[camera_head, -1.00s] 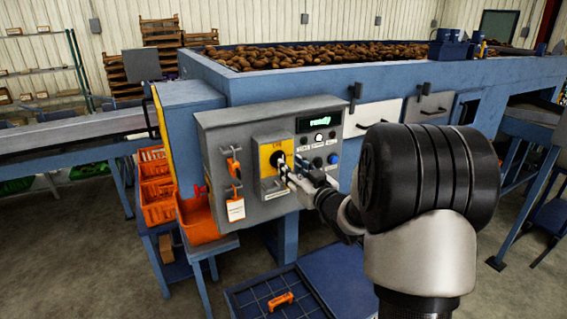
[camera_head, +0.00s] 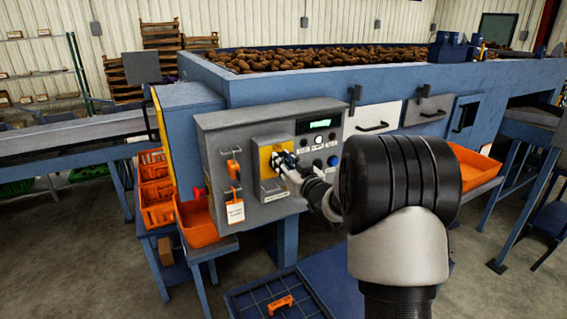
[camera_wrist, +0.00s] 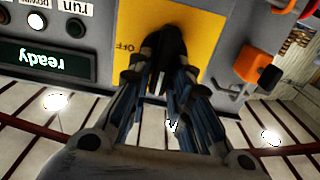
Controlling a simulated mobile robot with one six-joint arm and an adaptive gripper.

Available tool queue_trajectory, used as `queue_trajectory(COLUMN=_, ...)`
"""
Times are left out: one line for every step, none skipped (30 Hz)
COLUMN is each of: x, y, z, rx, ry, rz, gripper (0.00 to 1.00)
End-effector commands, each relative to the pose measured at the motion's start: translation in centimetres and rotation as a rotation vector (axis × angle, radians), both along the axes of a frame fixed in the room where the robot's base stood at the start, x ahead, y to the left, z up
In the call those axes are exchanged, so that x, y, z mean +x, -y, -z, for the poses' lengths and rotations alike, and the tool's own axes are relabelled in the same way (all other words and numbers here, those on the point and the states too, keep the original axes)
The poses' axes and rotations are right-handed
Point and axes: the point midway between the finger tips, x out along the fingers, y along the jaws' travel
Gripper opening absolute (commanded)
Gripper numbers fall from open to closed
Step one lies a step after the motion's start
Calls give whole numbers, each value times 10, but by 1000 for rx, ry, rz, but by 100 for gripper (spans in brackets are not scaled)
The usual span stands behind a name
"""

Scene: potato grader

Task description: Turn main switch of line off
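The main switch is a black rotary knob (camera_wrist: 168,42) on a yellow plate (camera_head: 265,160) on the grey control box (camera_head: 215,135). An "OFF" label shows beside the knob in the wrist view, where the picture is upside down. My gripper (camera_head: 283,160) is at the switch. In the wrist view its two fingers (camera_wrist: 166,58) sit on either side of the knob and look closed on it. The fingers hide part of the knob, so its exact pointing direction is hard to tell. The box's display (camera_wrist: 45,60) reads "ready" in green.
An orange padlock-like item (camera_head: 233,168) and a tag (camera_head: 235,212) hang left of the switch. Buttons (camera_head: 318,141) lie to its right. An orange bin (camera_head: 195,220) stands below left, another bin (camera_head: 475,167) at right. Potatoes (camera_head: 330,55) fill the blue machine (camera_head: 400,75) behind.

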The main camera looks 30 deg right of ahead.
Motion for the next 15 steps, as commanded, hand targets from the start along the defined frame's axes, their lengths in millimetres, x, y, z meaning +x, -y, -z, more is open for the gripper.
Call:
queue_trajectory(x=0, y=0, z=0, rx=0, ry=0, rz=0, gripper=13)
queue_trajectory(x=0, y=0, z=0, rx=0, ry=0, rz=0, gripper=11)
queue_trajectory(x=0, y=0, z=0, rx=0, ry=0, rz=0, gripper=8)
queue_trajectory(x=0, y=0, z=0, rx=0, ry=0, rz=0, gripper=6)
queue_trajectory(x=0, y=0, z=0, rx=0, ry=0, rz=0, gripper=4)
queue_trajectory(x=0, y=0, z=0, rx=0, ry=0, rz=0, gripper=2)
queue_trajectory(x=0, y=0, z=0, rx=0, ry=0, rz=0, gripper=0)
queue_trajectory(x=0, y=0, z=0, rx=0, ry=0, rz=0, gripper=0)
queue_trajectory(x=0, y=0, z=0, rx=0, ry=0, rz=0, gripper=0)
queue_trajectory(x=0, y=0, z=0, rx=0, ry=0, rz=0, gripper=0)
queue_trajectory(x=0, y=0, z=0, rx=0, ry=0, rz=0, gripper=0)
queue_trajectory(x=0, y=0, z=0, rx=0, ry=0, rz=0, gripper=0)
queue_trajectory(x=0, y=0, z=0, rx=1, ry=0, rz=0, gripper=0)
queue_trajectory(x=0, y=0, z=0, rx=2, ry=0, rz=0, gripper=0)
queue_trajectory(x=0, y=0, z=0, rx=5, ry=0, rz=0, gripper=0)
